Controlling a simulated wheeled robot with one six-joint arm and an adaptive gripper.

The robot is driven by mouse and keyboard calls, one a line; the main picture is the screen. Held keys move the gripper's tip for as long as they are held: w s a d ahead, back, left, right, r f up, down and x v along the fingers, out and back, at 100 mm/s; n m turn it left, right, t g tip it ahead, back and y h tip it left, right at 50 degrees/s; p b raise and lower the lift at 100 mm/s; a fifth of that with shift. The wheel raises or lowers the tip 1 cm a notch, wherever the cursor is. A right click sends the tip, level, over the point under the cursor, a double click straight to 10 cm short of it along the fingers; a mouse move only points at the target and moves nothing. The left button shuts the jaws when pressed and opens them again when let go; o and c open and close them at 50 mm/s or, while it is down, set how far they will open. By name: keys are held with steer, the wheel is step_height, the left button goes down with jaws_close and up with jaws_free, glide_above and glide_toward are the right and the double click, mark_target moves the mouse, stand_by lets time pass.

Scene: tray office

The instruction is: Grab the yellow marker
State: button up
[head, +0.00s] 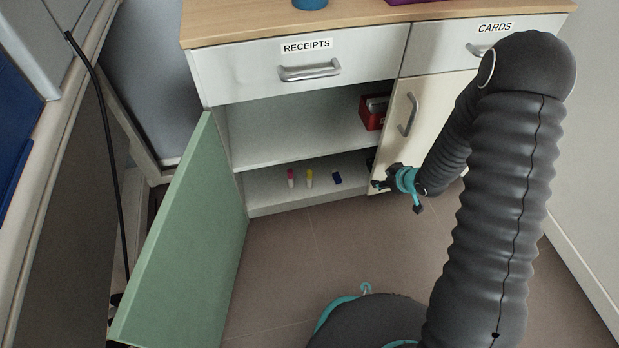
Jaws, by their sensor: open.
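The yellow marker (309,178) stands upright on the bottom shelf of the open cabinet, with a white lower part and a yellow top. A pink-topped marker (290,178) stands upright just to its left. A small dark blue object (337,178) lies to its right. My gripper (396,196) is open and appears empty, to the right of the yellow marker and apart from it, in front of the closed right cabinet door.
The green cabinet door (190,240) stands open at the left. The closed right door (405,120) has a vertical handle. A red box (374,110) sits on the upper shelf. Drawers labelled RECEIPTS (345,75) and CARDS are shut. The floor before the open compartment is clear.

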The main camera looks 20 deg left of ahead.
steer(key=s+a+f+n+y, duration=0.1)
steer(key=s+a+f+y, duration=0.15)
steer(key=a+f, duration=0.2)
steer(key=n+g+y, duration=0.1)
steer(key=n+y, duration=0.1)
steer(key=y, duration=0.3)
glide_toward(309, 179)
steer(key=shift+w+a+f+b, duration=0.1)
steer(key=shift+w+a+b, duration=0.15)
steer(key=shift+w+a, duration=0.65)
steer(key=shift+w+a+f+b, duration=0.1)
steer(key=shift+w+a+b, duration=0.2)
steer(key=shift+a, duration=1.2)
steer(key=shift+w+a+b, duration=0.2)
steer(key=shift+w+a, duration=0.45)
steer(key=shift+a, duration=0.55)
jaws_close()
